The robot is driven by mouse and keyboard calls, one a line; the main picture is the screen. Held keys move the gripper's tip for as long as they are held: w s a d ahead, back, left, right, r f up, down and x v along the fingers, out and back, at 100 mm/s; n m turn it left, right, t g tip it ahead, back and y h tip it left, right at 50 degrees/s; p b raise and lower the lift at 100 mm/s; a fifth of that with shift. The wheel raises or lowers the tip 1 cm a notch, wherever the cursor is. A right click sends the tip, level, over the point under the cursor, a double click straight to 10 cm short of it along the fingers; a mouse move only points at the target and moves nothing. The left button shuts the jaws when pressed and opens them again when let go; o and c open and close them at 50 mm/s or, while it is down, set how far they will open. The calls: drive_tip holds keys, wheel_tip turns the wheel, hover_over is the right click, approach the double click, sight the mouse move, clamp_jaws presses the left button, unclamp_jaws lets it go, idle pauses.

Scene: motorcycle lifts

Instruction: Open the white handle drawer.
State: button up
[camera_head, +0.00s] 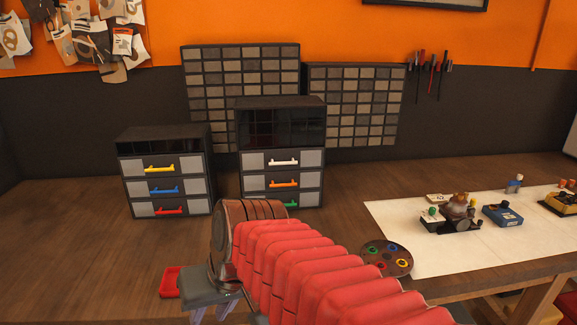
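The white handle (284,162) is on the top drawer (312,159) of the right-hand black cabinet, at the back of the wooden bench. That drawer's grey front looks flush with the cabinet, so it appears closed. My gripper (213,308) is low in the picture, left of my red-sleeved arm, well in front of the cabinets and touching neither. It points down, and its fingertips are cut off by the bottom edge, so its opening is hidden.
An orange-handled drawer (284,183) and a green-handled drawer (291,203), partly hidden by my arm, are below. A left cabinet (165,133) has yellow, blue and red handles. A red tray (170,282) lies near my gripper. A white mat (400,232) with parts lies right.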

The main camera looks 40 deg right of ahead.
drive_tip(key=w+d+r+m+t+y, duration=0.2)
drive_tip(key=w+d+m, duration=0.2)
drive_tip(key=w+d, duration=0.55)
drive_tip(key=w+d+r+m+t+y, duration=0.25)
drive_tip(key=w+d+m, duration=0.25)
drive_tip(key=w+d, duration=0.4)
drive_tip(key=s+d+r+m+t+h, duration=0.1)
drive_tip(key=d+m+t, duration=0.1)
drive_tip(key=d, duration=1.2)
drive_tip(key=s+d+m+t+h, duration=0.1)
drive_tip(key=d+m+t+h, duration=0.1)
drive_tip(key=d, duration=1.2)
drive_tip(key=m+t, duration=0.1)
drive_tip(key=t, duration=0.1)
drive_tip(key=shift+s+d+r+m+t, duration=0.2)
drive_tip(key=shift+d+r+m+t, duration=0.1)
drive_tip(key=shift+d+r+t, duration=0.1)
approach(280, 153)
drive_tip(key=w+a+f, duration=0.2)
drive_tip(key=w+f, duration=0.2)
drive_tip(key=w, duration=0.1)
drive_tip(key=shift+s+a+r, duration=0.1)
drive_tip(key=shift+a+r, duration=0.05)
drive_tip(key=shift+r, duration=0.05)
